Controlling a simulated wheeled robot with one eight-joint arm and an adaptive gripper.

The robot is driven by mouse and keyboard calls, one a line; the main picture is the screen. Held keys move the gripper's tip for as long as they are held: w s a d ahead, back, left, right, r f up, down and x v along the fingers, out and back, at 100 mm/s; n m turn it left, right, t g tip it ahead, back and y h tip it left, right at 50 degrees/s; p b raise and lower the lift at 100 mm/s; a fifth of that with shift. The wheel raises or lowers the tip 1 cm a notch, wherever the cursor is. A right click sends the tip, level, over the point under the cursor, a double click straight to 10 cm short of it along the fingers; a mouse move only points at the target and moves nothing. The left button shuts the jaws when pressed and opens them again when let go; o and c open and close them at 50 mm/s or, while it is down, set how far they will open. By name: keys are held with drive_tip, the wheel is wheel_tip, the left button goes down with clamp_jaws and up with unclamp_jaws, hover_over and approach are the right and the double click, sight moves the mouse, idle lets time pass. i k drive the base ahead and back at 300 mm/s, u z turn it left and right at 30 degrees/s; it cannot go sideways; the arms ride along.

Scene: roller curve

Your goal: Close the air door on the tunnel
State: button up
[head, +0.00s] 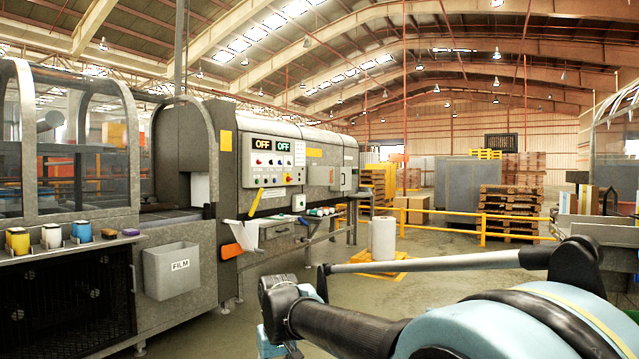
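The tunnel (318,150) is a long grey machine left of centre in the head view. Its side carries a control panel (272,160) with two displays reading OFF, several buttons and a yellow lever (254,202) tilted up to the right. A small grey box with a handle (346,180) is further along the side. I cannot tell for sure which part is the air door or whether it is open. My arm crosses the lower right, apart from the tunnel. My gripper is not visible.
A clear-windowed enclosure (80,205) stands at left, with a FILM bin (171,270) and coloured cups (52,236) on its ledge. A white roll (383,238) stands on a yellow pallet (372,268). A yellow railing (520,216) lies behind.

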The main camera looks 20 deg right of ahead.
sight(325, 176)
drive_tip(key=z, duration=0.4)
drive_tip(key=i, duration=1.9)
drive_tip(key=z, duration=0.55)
drive_tip(key=i, duration=3.6)
drive_tip(key=u, duration=0.55)
drive_tip(key=i, duration=1.3)
drive_tip(key=u, duration=0.2)
